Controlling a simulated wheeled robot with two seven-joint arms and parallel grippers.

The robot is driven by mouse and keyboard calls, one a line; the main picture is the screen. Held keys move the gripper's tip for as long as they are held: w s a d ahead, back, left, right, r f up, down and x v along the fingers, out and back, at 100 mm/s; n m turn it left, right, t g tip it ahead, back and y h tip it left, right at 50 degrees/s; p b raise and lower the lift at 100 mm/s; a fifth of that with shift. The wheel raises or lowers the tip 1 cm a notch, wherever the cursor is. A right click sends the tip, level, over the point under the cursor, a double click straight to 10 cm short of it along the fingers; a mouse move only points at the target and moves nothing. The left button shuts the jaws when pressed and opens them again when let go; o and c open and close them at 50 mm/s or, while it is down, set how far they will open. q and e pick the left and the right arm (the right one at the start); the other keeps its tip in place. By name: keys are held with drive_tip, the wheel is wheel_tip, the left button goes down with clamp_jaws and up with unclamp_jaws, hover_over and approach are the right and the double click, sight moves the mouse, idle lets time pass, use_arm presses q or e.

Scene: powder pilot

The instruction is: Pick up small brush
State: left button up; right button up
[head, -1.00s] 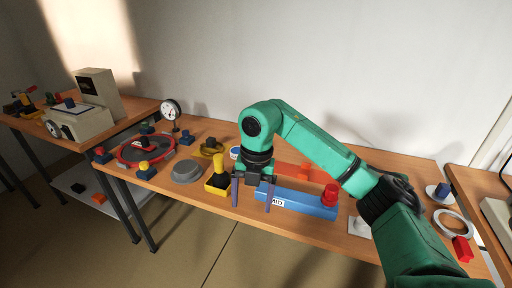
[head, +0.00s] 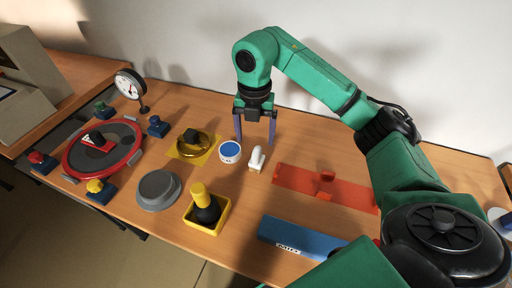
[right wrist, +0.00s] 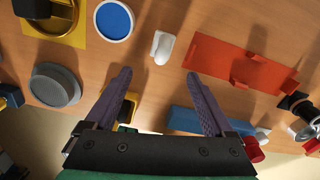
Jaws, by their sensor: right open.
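My right gripper (head: 254,142) is open and empty, its two purple fingers pointing down over the table. In the head view its fingertips appear just behind a small white upright piece (head: 256,159) and beside a round white tub with a blue top (head: 230,151). In the right wrist view the white piece (right wrist: 162,46) lies ahead of the open fingers (right wrist: 160,75). A yellow-handled item with a black lower part (head: 203,205), possibly the small brush, stands in a yellow tray (head: 222,222). In the wrist view a finger partly hides that tray. My left gripper is not in view.
A red-orange holder (head: 345,191) and a blue box (head: 290,238) lie to the right. A grey round lid (head: 158,189), a yellow mat with a brass ring (head: 191,145), a red-rimmed disc (head: 103,147) and a dial gauge (head: 130,85) stand to the left.

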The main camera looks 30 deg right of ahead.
hover_over(255, 163)
wheel_tip(255, 163, down, 4)
drive_tip(key=shift+s+f+p, duration=0.1)
drive_tip(key=shift+p, duration=0.35)
drive_tip(key=f, duration=0.2)
drive_tip(key=f+p, duration=0.1)
drive_tip(key=f, duration=0.4)
drive_tip(key=shift+w+d+f+p, duration=0.15)
drive_tip(key=shift+w+d+p, duration=0.1)
drive_tip(key=shift+w+p, duration=0.15)
drive_tip(key=shift+f, duration=0.4)
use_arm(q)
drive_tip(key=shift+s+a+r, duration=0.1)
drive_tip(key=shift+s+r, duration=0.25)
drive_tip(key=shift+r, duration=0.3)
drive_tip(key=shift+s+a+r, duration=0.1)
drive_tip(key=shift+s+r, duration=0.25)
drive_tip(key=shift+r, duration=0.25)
use_arm(e)
drive_tip(key=shift+w, duration=0.1)
clamp_jaws()
